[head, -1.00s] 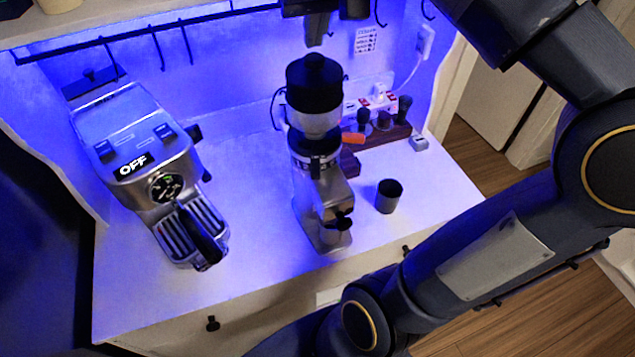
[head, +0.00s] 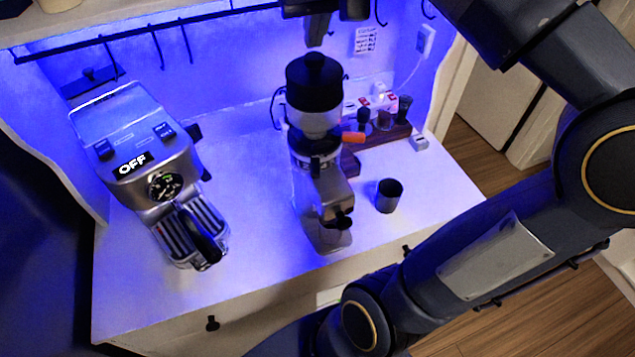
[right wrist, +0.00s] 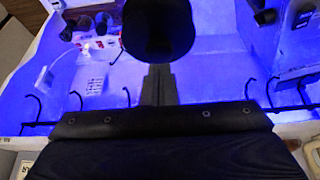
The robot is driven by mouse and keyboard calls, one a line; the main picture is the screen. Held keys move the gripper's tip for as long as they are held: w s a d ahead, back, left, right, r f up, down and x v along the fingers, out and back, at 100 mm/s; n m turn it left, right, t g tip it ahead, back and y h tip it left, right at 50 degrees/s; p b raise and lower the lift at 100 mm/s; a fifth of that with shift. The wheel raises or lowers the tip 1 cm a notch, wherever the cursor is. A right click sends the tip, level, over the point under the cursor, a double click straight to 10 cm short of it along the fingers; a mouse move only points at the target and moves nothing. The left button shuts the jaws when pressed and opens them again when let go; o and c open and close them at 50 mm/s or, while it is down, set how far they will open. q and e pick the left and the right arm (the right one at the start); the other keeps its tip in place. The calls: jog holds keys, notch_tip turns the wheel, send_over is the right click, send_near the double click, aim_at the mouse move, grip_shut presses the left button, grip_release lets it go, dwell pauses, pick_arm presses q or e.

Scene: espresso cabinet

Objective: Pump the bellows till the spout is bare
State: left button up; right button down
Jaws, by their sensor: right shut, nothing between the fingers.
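The grinder (head: 326,190) stands upright on the white counter, with the black bellows (head: 314,88) on top and a small knob on its lid. In the right wrist view the bellows (right wrist: 158,28) is a dark round shape just beyond the fingers. The dark spout (head: 340,217) is on the grinder's front; whether grounds cling to it is too small to tell. My right gripper (head: 317,38) shows at the top of the head view, shut and empty, just above the bellows knob with a small gap in the picture. Its fingers (right wrist: 158,85) are together. My left gripper is not seen.
The espresso machine (head: 150,165), marked OFF, stands at left. A dark cup (head: 389,196) is right of the grinder. Behind are a wooden tool stand (head: 392,133) and a power strip (head: 372,104). A hook rail (head: 130,38) runs along the back wall. The front counter is clear.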

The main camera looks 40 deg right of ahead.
jog(key=shift+f+b, duration=0.85)
jog(key=shift+f, duration=0.4)
jog(key=shift+r, duration=0.1)
notch_tip(320, 180, up, 2)
jog(key=p, duration=0.2)
jog(key=shift+r+p, duration=0.25)
jog(key=shift+p, duration=0.1)
jog(key=shift+r+p, duration=0.8)
jog(key=shift+r, duration=1.45)
